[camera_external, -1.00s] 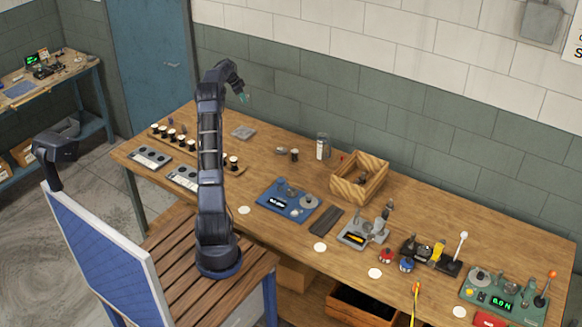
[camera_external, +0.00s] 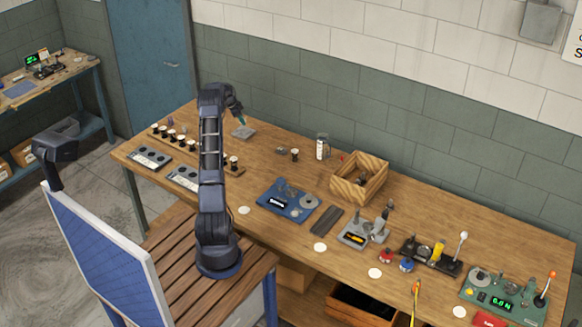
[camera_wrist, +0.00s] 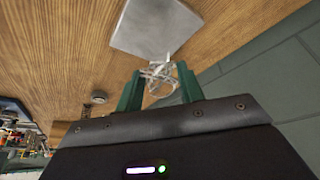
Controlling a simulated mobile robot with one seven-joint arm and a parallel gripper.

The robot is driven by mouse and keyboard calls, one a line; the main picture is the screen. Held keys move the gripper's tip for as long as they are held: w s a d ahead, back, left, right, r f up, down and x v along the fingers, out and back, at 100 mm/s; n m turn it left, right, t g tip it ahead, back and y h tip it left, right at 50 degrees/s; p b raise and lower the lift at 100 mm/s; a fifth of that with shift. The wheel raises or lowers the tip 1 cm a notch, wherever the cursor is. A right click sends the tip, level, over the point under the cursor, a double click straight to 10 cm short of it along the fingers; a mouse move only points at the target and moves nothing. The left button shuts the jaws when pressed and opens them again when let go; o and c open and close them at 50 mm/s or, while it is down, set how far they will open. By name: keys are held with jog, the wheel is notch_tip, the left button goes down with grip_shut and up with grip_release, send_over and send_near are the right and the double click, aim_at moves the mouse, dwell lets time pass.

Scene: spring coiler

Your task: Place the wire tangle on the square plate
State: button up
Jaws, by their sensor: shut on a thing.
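The wire tangle (camera_wrist: 160,76) is a loose bundle of silvery wire between the green fingers of my gripper (camera_wrist: 162,88) in the wrist view. My gripper is shut on it. The square plate (camera_wrist: 152,30) is a flat grey square on the wooden table, just beyond the tangle in that view. In the external view the plate (camera_external: 246,133) lies near the table's back left edge. My gripper (camera_external: 241,122) is close above it there, pointing down. The tangle is too small to make out in that view, and I cannot tell whether it touches the plate.
A row of small black-and-white spools (camera_external: 172,134) stands left of the arm. A clear jar (camera_external: 322,147) and a wooden box (camera_external: 345,184) are to the right, with a blue device (camera_external: 272,200) nearer the front. The wall runs behind the table. Bare table surrounds the plate.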

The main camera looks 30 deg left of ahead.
aim_at(242, 132)
jog(key=shift+f, duration=2.5)
jog(key=shift+f, duration=0.1)
jog(key=o, duration=1)
jog(key=v, duration=1.2)
